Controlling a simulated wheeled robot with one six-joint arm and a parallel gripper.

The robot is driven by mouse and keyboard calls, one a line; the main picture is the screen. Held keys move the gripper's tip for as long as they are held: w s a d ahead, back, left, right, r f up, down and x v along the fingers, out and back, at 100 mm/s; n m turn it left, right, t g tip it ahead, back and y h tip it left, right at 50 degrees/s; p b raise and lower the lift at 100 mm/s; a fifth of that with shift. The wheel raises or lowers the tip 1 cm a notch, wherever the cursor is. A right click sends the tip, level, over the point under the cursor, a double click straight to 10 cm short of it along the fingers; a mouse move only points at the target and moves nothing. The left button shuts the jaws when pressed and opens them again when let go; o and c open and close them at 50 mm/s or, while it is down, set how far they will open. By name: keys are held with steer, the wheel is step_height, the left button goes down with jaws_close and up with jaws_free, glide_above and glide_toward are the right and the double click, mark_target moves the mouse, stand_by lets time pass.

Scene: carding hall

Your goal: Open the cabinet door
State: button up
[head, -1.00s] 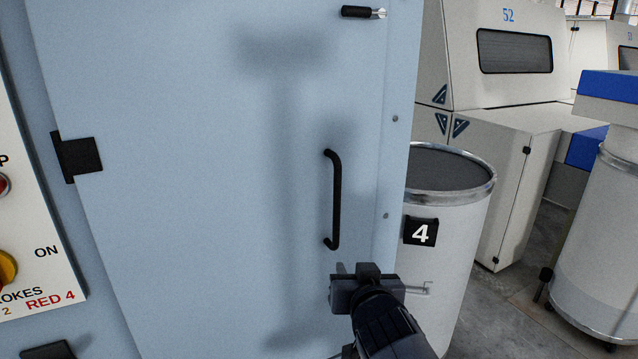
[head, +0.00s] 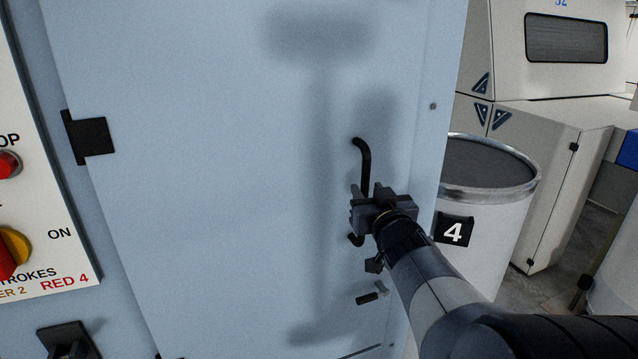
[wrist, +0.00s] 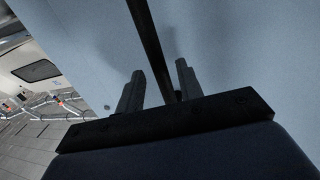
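The cabinet door (head: 220,180) is a large light blue panel, and it looks closed. Its black bar handle (head: 364,165) stands upright near the right edge. My gripper (head: 369,192) is at the lower half of the handle and hides part of it in the head view. In the wrist view the handle (wrist: 148,40) runs down between the two fingers of my gripper (wrist: 158,85). The fingers are apart, with a gap on either side of the bar. A small black latch (head: 370,296) with a metal end sits low on the door, below the handle.
A white drum (head: 490,250) marked 4 stands just right of the door's edge. A control panel (head: 35,200) with a red button and a yellow-red knob is at the left. A black hinge (head: 90,136) is on the door's left side. Cream machines (head: 550,130) stand behind the drum.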

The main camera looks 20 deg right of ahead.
mark_target(366, 188)
steer(key=shift+w+d, duration=0.15)
steer(key=shift+w, duration=0.6)
steer(key=shift+w+d, duration=0.1)
steer(key=shift+w, duration=0.65)
steer(key=shift+c, duration=0.3)
jaws_close()
